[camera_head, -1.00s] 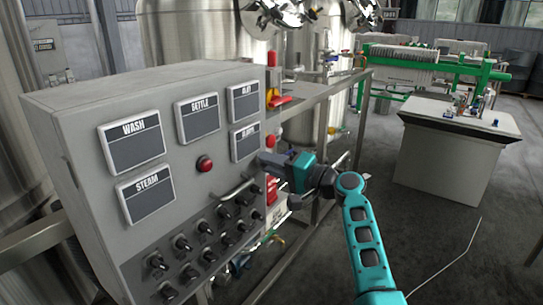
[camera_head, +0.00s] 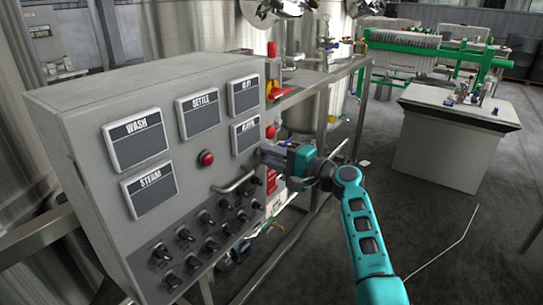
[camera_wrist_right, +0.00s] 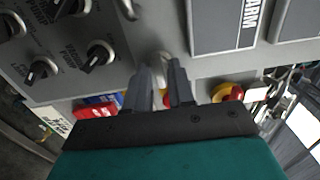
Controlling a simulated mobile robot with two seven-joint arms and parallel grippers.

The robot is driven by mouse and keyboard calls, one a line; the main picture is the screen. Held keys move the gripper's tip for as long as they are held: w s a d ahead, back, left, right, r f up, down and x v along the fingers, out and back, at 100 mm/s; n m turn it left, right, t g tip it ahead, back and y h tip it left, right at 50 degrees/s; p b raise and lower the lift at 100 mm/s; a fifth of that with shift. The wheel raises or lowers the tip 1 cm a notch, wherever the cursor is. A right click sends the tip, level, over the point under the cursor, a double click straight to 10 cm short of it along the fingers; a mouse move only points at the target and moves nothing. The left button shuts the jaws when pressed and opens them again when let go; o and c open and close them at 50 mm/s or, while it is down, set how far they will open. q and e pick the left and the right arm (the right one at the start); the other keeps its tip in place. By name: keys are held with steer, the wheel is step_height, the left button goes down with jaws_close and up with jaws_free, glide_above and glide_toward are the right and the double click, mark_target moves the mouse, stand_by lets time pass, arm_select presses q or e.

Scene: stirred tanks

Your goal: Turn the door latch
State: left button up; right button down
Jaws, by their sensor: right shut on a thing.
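The door latch (camera_wrist_right: 162,62) is a small pale metal piece on the grey cabinet door, seen in the right wrist view between my right fingers. In the head view my right gripper (camera_head: 266,154) hides it at the right side of the control cabinet (camera_head: 75,94), below the small labelled displays. In the wrist view my right gripper (camera_wrist_right: 160,84) has its two dark fingers close together around the latch, shut on it. How far the latch is turned cannot be told. My left gripper is out of view.
The cabinet front has a red button (camera_head: 206,158), a curved handle (camera_head: 235,183) and several black knobs (camera_head: 185,235). A metal frame (camera_head: 325,110) with red and yellow fittings stands right behind the gripper. A white bench (camera_head: 450,140) is farther right, with open floor between.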

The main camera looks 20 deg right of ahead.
steer(key=c, duration=1.2)
jaws_free()
steer(key=v, duration=1.3)
steer(key=shift+b, duration=0.45)
